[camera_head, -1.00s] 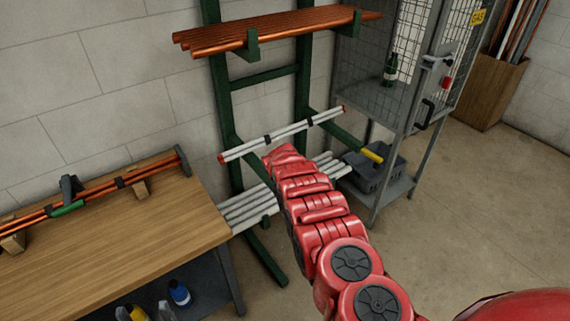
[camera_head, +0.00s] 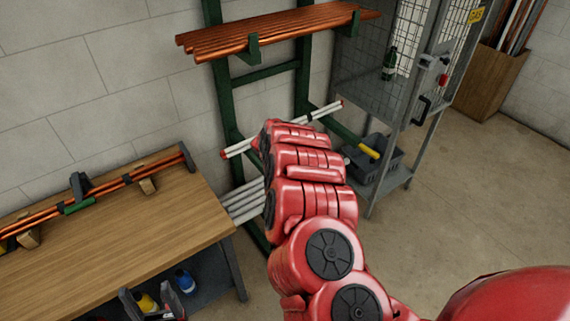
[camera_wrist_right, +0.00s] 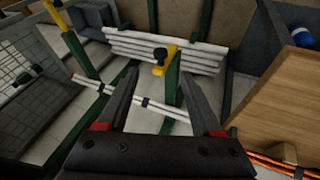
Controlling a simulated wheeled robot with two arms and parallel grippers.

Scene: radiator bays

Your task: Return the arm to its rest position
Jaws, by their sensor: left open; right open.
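My red right arm (camera_head: 315,200) reaches up the middle of the head view, bent toward the rack. Its gripper is hidden behind the arm there. In the right wrist view my right gripper (camera_wrist_right: 159,76) is open, its two dark fingers apart with nothing held between them. Beyond it, clipped white pipes (camera_wrist_right: 95,86) lie across the green rack arms. The same pipes (camera_head: 325,112) show partly behind my arm in the head view. My left gripper (camera_head: 146,293) is open at the bottom left, in front of the workbench's lower shelf.
A wooden workbench (camera_head: 120,240) with copper pipes (camera_head: 110,185) stands at left. The green rack (camera_head: 223,95) bears copper pipes (camera_head: 280,32) above and white pipes (camera_head: 243,200) low down. A mesh cabinet (camera_head: 400,105) holds a grey crate (camera_head: 367,175).

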